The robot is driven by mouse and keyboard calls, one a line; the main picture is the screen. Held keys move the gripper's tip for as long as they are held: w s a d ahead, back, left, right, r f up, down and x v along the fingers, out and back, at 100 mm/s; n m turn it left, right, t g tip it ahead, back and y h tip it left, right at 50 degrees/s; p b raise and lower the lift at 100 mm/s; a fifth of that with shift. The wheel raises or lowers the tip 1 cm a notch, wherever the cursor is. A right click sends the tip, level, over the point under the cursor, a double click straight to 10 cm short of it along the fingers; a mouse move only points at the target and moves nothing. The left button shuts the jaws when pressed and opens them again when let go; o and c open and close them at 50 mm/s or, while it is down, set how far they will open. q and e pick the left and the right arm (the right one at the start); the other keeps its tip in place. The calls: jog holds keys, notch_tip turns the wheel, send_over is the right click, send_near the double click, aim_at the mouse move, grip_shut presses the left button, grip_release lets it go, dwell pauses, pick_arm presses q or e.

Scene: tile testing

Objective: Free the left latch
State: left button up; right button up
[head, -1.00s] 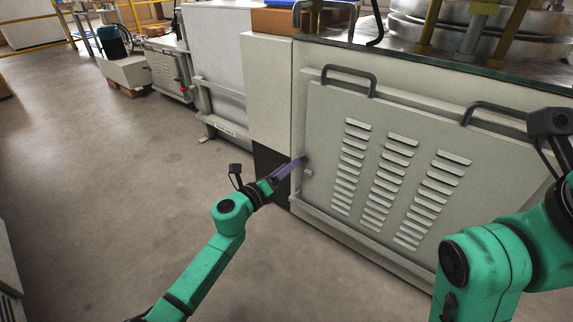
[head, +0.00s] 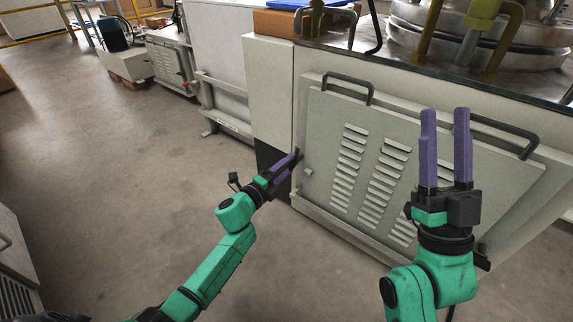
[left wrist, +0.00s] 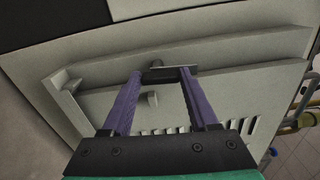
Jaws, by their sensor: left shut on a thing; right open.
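The left latch (left wrist: 157,74) is a small dark piece with a pale plate at the edge of a grey louvred panel (head: 325,120). In the left wrist view my left gripper (left wrist: 160,72) has its purple fingers on either side of the latch, shut on it. In the head view my left gripper (head: 296,156) reaches the panel's left edge, and its fingers largely hide the latch. My right gripper (head: 445,112) is open and empty, fingers pointing up, in front of the panel's right part.
The panel has a left handle (head: 345,84) and a right handle (head: 505,132) along its top. A small round knob (left wrist: 152,99) sits near the latch. A metal worktop (head: 395,65) with round equipment lies above. Open floor (head: 130,190) is at left.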

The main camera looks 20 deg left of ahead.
pick_arm(q)
jog(key=shift+n, duration=0.6)
pick_arm(e)
notch_tip(320, 180, down, 6)
jog(key=w+a+m+g+h, duration=0.1)
jog(key=w+g, duration=0.1)
jog(key=shift+w+f, duration=0.25)
pick_arm(q)
jog(key=o, duration=1.4)
pick_arm(e)
jog(key=shift+a, duration=0.1)
pick_arm(q)
jog(key=shift+s+p, duration=0.15)
jog(key=shift+p, duration=0.15)
